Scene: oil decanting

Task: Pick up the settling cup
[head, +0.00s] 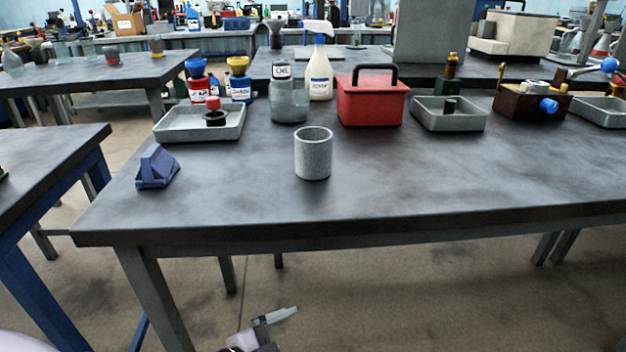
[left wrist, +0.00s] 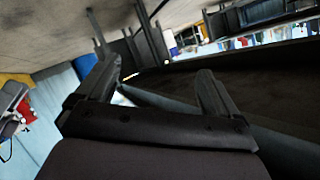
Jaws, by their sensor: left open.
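A grey speckled cup (head: 313,156), which looks like the settling cup, stands upright and open-topped near the front middle of the dark table (head: 450,180). My left gripper (head: 277,318) is at the bottom of the head view, in front of and below the table's front edge, well apart from the cup. In the left wrist view its two fingers (left wrist: 160,75) are spread with nothing between them. The cup cannot be made out in that view. My right gripper is not in view.
A blue wedge-shaped block (head: 157,168) lies left of the cup. Behind are a grey tray (head: 175,133), a glass jar (head: 289,104), a white bottle (head: 320,75), a red box (head: 372,100) and another tray (head: 470,124). The tabletop right of the cup is clear.

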